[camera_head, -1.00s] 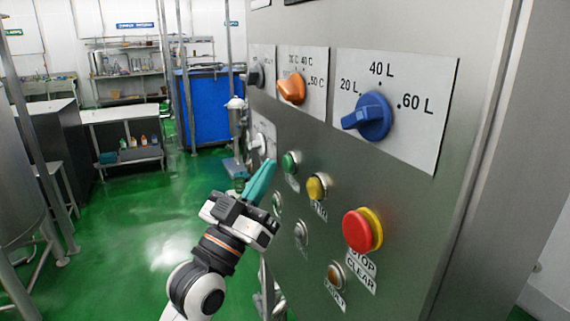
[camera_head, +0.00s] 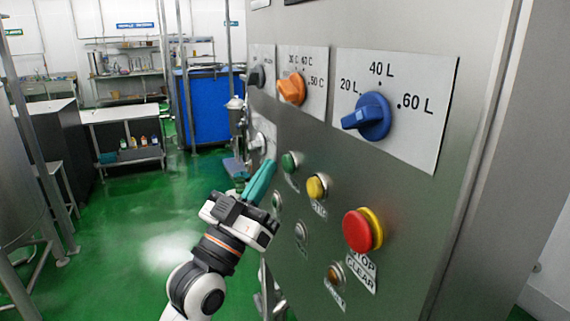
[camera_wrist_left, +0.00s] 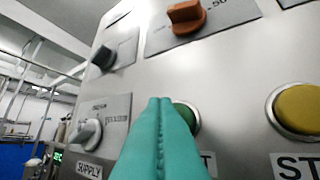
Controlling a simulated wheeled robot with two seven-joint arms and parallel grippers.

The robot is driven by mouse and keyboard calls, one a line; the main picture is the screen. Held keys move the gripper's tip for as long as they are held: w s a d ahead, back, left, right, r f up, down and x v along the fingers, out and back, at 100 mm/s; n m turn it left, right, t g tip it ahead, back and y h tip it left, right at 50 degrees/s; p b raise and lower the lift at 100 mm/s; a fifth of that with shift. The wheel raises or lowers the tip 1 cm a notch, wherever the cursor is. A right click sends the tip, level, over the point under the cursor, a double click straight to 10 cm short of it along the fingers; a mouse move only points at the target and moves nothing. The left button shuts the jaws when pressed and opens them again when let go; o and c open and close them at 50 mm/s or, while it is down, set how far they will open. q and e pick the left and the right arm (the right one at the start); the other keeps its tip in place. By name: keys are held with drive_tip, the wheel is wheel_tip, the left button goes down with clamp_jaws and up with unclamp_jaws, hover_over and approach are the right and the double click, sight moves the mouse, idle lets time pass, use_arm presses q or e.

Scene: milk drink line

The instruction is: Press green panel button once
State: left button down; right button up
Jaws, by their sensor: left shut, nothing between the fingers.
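The green button (camera_head: 289,162) sits on the steel control panel, left of the yellow button (camera_head: 316,187). My left gripper (camera_head: 270,163) has teal fingers, shut and empty, with the tips just left of the green button in the head view. In the left wrist view the shut fingertips (camera_wrist_left: 160,101) cover part of the green button (camera_wrist_left: 188,116), whose right side shows behind them. I cannot tell whether the tips touch the button or panel. My right gripper is not in view.
The panel also carries a red stop button (camera_head: 357,231), a blue knob (camera_head: 367,117), an orange knob (camera_head: 292,88) and smaller buttons below. In the left wrist view a grey knob (camera_wrist_left: 86,133) is left of the fingers. Green floor (camera_head: 130,215) is open to the left.

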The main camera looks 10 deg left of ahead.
use_arm(q)
drive_tip(key=shift+w+d, duration=0.25)
drive_tip(key=shift+d, duration=0.1)
drive_tip(key=shift+w+d+p, duration=0.2)
drive_tip(key=shift+d+p, duration=0.1)
drive_tip(key=shift+d, duration=0.05)
idle(0.9)
drive_tip(key=shift+a, duration=0.1)
drive_tip(key=shift+s+a, duration=0.45)
drive_tip(key=shift+a, duration=0.15)
drive_tip(key=shift+s+a, duration=0.7)
drive_tip(key=shift+a, duration=0.35)
drive_tip(key=shift+s+a, duration=0.7)
drive_tip(key=shift+a, duration=0.3)
